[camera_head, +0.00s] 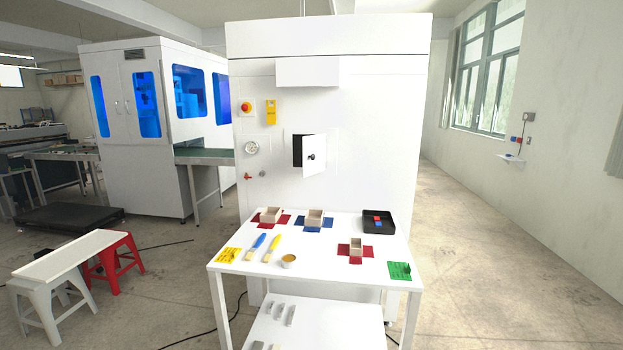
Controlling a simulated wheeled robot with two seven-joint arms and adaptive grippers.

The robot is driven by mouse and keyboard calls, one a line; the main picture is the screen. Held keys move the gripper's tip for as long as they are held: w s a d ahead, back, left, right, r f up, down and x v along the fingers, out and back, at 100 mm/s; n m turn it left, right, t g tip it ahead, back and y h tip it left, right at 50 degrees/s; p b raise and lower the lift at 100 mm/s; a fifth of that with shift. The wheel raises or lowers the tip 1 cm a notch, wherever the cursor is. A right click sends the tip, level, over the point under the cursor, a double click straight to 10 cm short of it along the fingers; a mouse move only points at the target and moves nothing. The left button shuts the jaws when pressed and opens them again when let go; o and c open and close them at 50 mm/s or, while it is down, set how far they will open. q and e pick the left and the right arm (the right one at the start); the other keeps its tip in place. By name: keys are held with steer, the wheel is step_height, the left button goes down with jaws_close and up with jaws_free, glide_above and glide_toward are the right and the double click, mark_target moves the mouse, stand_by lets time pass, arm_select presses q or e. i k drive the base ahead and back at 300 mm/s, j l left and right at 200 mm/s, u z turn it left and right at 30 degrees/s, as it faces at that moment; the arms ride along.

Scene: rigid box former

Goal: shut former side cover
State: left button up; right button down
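The former (385,130) is a tall white cabinet in the middle of the head view. Its small white side cover (316,168) stands open, swung out to the right of a dark square opening (297,152) in the front face. A small black knob (311,157) sits on the cover. How far the cover is swung out is hard to tell. Neither of my grippers is in view.
A white table (335,262) stands in front of the former. It holds small boxes on red and blue blanks, a black tray (369,229), brushes (256,246), a small pot (288,262) and cards. Stools (62,270) stand left. Floor at right is clear.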

mark_target(313, 146)
steer(key=i+l+u, duration=0.15)
steer(key=l, duration=0.25)
steer(key=i+l+u, duration=0.15)
steer(key=l, duration=0.25)
steer(key=i+l+u, duration=0.15)
steer(key=l, duration=0.3)
steer(key=i+l+u, duration=0.1)
steer(key=l, duration=0.2)
steer(key=i+l+u, duration=0.15)
steer(key=l, duration=0.2)
steer(key=i+l+u, duration=0.1)
steer(key=l, duration=0.2)
